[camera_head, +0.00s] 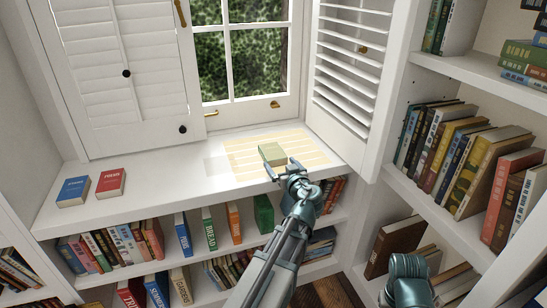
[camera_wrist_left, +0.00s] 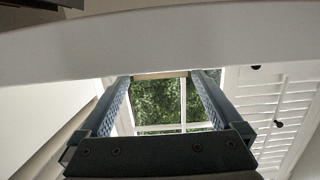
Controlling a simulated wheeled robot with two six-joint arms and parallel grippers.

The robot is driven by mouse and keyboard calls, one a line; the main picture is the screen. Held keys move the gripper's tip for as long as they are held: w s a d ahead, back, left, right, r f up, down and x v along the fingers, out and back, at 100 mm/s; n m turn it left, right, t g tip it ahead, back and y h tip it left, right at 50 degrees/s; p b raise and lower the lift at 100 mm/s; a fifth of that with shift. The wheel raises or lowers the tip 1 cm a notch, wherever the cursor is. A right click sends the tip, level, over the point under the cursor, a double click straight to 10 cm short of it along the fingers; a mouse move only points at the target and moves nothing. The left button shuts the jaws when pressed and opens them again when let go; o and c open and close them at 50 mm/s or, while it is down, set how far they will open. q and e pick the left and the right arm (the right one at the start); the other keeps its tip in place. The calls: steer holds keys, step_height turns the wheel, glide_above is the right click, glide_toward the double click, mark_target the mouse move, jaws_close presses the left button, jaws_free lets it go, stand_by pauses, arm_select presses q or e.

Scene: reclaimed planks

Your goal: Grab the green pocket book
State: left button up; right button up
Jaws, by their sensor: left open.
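The green pocket book (camera_head: 272,153) lies flat on the white window sill, in the sunlit patch below the window. My left gripper (camera_head: 284,170) is open at the sill's front, with its fingertips just on the near side of the book. In the left wrist view the two fingers (camera_wrist_left: 160,88) stand apart, and a thin tan strip (camera_wrist_left: 160,75) shows between their tips. I cannot tell for sure whether this strip is the book's edge. The fingers seem not to be closed on anything.
A blue book (camera_head: 73,190) and a red book (camera_head: 110,182) lie on the sill at the left. An open louvred shutter (camera_head: 347,70) stands right of the green book. Shelves below and a bookcase (camera_head: 410,190) at the right hold many books. The sill's middle is clear.

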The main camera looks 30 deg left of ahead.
mark_target(278, 161)
arm_select(q)
steer(key=b+x, duration=0.1)
steer(key=x, duration=0.4)
steer(key=shift+f, duration=0.1)
steer(key=shift+s, duration=0.1)
steer(key=c, duration=1.1)
arm_select(e)
steer(key=shift+f, duration=0.5)
steer(key=shift+r, duration=0.1)
